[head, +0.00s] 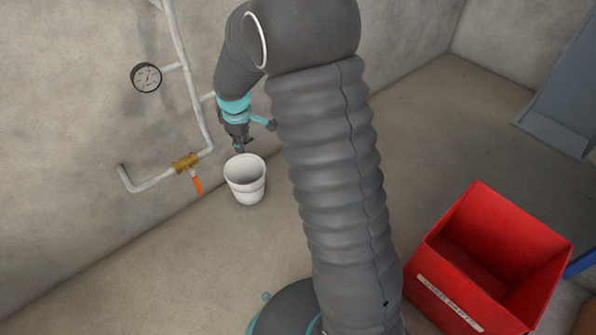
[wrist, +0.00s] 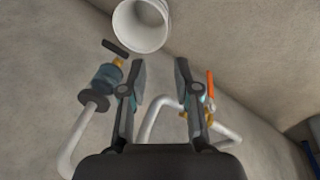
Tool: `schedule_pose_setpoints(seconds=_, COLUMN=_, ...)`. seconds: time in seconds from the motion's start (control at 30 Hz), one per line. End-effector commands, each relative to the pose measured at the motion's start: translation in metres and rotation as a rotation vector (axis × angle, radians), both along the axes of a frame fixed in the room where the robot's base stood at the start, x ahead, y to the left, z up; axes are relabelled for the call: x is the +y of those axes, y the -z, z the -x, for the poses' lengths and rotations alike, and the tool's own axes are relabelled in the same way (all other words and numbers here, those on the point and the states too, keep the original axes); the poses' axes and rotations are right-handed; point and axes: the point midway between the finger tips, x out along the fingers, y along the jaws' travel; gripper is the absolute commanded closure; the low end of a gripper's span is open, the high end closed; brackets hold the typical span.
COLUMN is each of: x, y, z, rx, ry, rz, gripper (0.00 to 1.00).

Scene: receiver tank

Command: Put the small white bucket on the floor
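The small white bucket (head: 246,190) is upright and looks empty, close to the wall and the pipe. Whether its base touches the floor (head: 170,265) is hard to tell. My gripper (head: 239,149) points down just above the bucket's far rim in the head view. In the wrist view, the two fingers of my gripper (wrist: 160,72) are apart with nothing between them. The bucket (wrist: 150,38) shows beyond the fingertips there, its mouth partly cut off by the top edge.
A white pipe (head: 188,85) runs down the wall with a pressure gauge (head: 146,77) and a brass valve (head: 185,163) with an orange handle (head: 197,184). A red bin (head: 452,262) stands at the right. Floor at front left is clear.

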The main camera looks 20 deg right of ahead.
Motion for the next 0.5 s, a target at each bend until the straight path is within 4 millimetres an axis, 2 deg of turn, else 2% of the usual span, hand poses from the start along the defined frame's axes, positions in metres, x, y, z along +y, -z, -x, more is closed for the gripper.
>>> schedule_pose_setpoints(seconds=0.03, x=-0.003, y=-0.022, z=0.011, rx=-0.020, ry=0.039, rz=-0.011, gripper=0.69)
schedule_pose_setpoints(seconds=0.2, x=-0.013, y=-0.077, z=0.052, rx=-0.064, ry=0.176, rz=-0.051, gripper=0.69)
schedule_pose_setpoints(seconds=0.5, x=-0.027, y=-0.148, z=0.139, rx=-0.141, ry=0.418, rz=-0.137, gripper=0.69)
